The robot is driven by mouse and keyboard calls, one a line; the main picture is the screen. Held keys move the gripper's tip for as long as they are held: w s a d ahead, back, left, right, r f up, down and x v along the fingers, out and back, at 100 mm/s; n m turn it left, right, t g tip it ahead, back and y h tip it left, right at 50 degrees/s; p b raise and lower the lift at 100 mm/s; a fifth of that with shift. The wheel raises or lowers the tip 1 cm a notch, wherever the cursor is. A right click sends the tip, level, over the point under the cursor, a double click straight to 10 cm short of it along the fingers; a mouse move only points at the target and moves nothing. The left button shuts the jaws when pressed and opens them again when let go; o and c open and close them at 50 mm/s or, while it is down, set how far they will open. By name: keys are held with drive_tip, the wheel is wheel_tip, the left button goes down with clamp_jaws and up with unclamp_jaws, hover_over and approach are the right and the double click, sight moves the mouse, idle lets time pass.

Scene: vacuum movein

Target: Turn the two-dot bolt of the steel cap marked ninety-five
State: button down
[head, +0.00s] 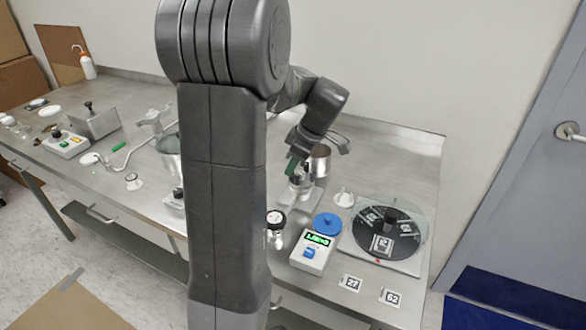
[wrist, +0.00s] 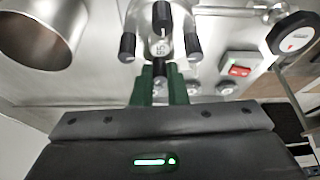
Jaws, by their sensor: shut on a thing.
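The steel cap (wrist: 160,46) is at the top middle of the wrist view, with a small label that seems to read 95, turned on its side. Black bolt knobs stand around it: one at the far side (wrist: 161,15), one at left (wrist: 127,46) and one at right (wrist: 193,45). My gripper (wrist: 159,82) has its green fingers shut on the near black bolt knob (wrist: 159,67). The dots on the knobs are too small to read. In the head view my gripper (head: 295,169) is over the steel cap (head: 301,186), partly hiding it.
A steel cylinder (wrist: 42,30) stands close at left in the wrist view. A box with a red switch (wrist: 238,70) and a round gauge (wrist: 291,33) are at right. In the head view a meter (head: 313,251), blue disc (head: 328,223) and dark turntable (head: 409,248) stand nearby.

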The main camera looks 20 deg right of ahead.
drive_tip(key=m+h+b, duration=0.1)
drive_tip(key=m, duration=0.2)
drive_tip(key=m+t+h, duration=0.1)
drive_tip(key=m, duration=0.2)
drive_tip(key=shift+a+m+b, duration=0.15)
drive_tip(key=shift+m+b, duration=0.15)
drive_tip(key=shift+b, duration=0.1)
drive_tip(key=m+h, duration=0.1)
drive_tip(key=m, duration=0.2)
drive_tip(key=m+h, duration=0.1)
drive_tip(key=m, duration=0.2)
drive_tip(key=shift+h, duration=0.4)
drive_tip(key=shift+m, duration=0.3)
drive_tip(key=c, duration=1.4)
unclamp_jaws()
drive_tip(key=shift+c, duration=0.2)
